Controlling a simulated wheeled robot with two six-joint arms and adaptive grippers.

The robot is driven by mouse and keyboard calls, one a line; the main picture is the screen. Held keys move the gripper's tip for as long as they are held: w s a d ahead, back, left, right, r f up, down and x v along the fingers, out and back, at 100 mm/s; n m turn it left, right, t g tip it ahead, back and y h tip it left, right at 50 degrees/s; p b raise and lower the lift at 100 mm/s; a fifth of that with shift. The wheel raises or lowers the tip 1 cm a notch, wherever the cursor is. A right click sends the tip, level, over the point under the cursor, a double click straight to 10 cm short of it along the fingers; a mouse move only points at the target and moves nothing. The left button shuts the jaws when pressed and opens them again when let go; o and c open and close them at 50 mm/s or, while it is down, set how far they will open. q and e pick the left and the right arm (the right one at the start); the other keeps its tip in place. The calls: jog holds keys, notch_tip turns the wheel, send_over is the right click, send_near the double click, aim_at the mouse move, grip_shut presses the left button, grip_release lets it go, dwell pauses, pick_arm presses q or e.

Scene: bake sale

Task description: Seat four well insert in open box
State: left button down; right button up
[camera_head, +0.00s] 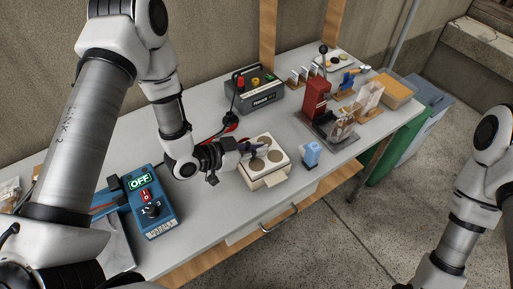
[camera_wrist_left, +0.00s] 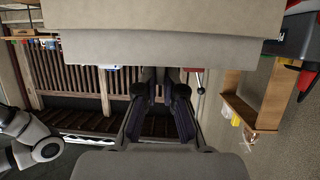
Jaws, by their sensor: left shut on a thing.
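The four well insert (camera_head: 277,158) is a pale square slab with round dark-rimmed wells on top. It is over the open box (camera_head: 263,185), a low pale carton with a flap at its front edge; I cannot tell whether it is fully down inside. In the left wrist view my two dark fingers (camera_wrist_left: 161,95) reach up to a broad beige slab (camera_wrist_left: 160,48), which hides the fingertips. My right arm shows at the right edge, its gripper out of view.
A blue switch box (camera_head: 152,203) reading OFF stands at left front. A dark control box (camera_head: 256,93) is behind the insert.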

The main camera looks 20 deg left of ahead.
pick_arm(q)
jog(key=shift+f+b, duration=1.3)
jog(key=shift+f, duration=0.45)
jog(key=c, duration=1.2)
grip_release()
jog(key=shift+r, duration=0.15)
notch_tip(320, 180, up, 8)
jog(key=p, duration=0.6)
